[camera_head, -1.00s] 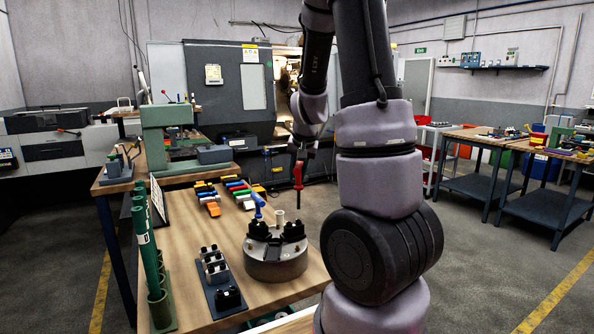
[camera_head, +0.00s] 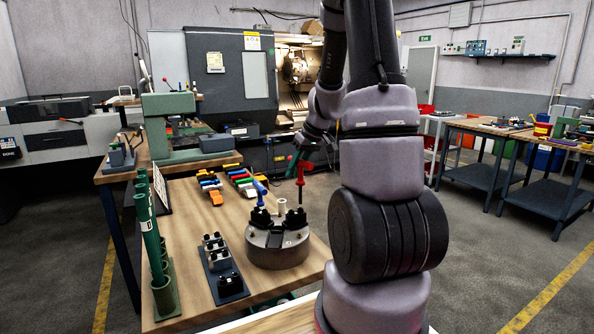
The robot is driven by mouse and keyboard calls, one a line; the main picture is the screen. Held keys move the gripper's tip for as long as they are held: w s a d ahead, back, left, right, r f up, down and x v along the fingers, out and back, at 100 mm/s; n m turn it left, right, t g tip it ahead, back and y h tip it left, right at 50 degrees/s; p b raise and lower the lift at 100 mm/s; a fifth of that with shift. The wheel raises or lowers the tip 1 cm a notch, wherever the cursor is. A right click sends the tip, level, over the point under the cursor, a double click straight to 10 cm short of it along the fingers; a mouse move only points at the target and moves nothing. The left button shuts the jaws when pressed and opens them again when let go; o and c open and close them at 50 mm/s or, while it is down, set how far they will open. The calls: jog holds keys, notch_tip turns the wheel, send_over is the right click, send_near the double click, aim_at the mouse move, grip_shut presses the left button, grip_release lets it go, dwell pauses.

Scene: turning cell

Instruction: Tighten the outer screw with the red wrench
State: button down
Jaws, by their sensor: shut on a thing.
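The red wrench (camera_head: 300,174) hangs upright below my gripper (camera_head: 303,152), whose jaws are shut on its upper part. The wrench's lower end is at or just above the right black jaw (camera_head: 296,217) of the round grey chuck (camera_head: 278,252); I cannot tell whether it touches. The outer screw is too small to make out. My arm covers the area right of the chuck.
The wooden bench (camera_head: 200,240) also bears a grey block rack (camera_head: 219,270), green tubes (camera_head: 153,232), and several coloured tools (camera_head: 242,184) behind the chuck. A green press (camera_head: 168,125) stands behind left. Bare bench lies between the chuck and the rack.

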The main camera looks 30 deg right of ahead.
jog(key=shift+s+a+f+n+g+y, duration=0.25)
jog(key=shift+n+g, duration=0.4)
jog(key=shift+n, duration=1.15)
jog(key=shift+s+a+f+n+g+y, duration=0.1)
jog(key=shift+s+f+n+g+y, duration=0.4)
jog(key=shift+n, duration=1.3)
jog(key=shift+a+r+n+g+y, duration=0.15)
jog(key=shift+n+g, duration=0.7)
jog(key=shift+n, duration=0.95)
jog(key=shift+f, duration=0.65)
jog(key=shift+w+m+t, duration=0.2)
jog(key=shift+m+t, duration=0.4)
jog(key=shift+m, duration=0.8)
